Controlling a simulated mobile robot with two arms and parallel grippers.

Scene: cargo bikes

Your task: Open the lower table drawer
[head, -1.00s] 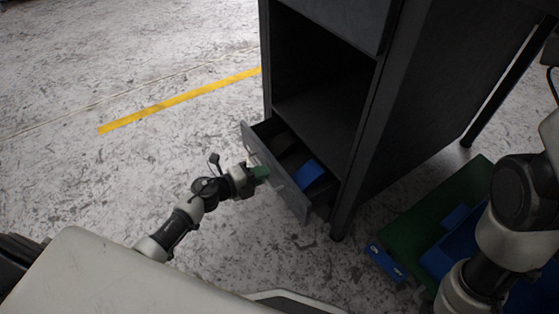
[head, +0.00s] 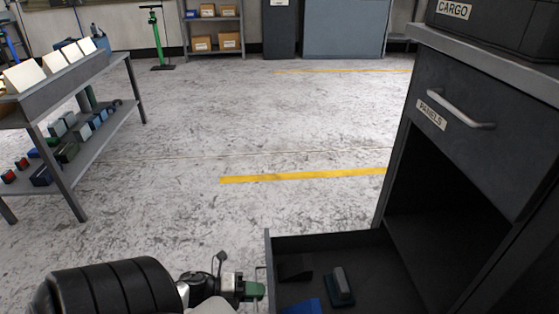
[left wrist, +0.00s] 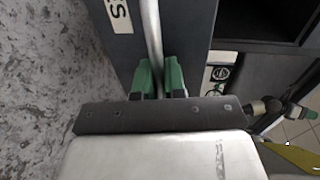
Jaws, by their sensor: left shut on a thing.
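The lower drawer (head: 315,240) is pulled out from the dark table cabinet at the bottom of the head view. My left gripper (head: 254,290) is at its front. In the left wrist view, the green fingertips of the left gripper (left wrist: 160,78) are shut on the pale bar handle (left wrist: 152,35) of the dark drawer front (left wrist: 185,30). The far end of the handle runs out of the picture. What seems to be my right gripper (left wrist: 304,112) shows small at the right of the left wrist view, its jaws too small to read.
The drawer holds a blue piece (head: 302,306) and a dark grey block (head: 341,284). The upper drawer, labelled PANELS (head: 455,120), is shut above an open compartment. A workbench (head: 60,150) with small parts stands at left. The floor between is clear.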

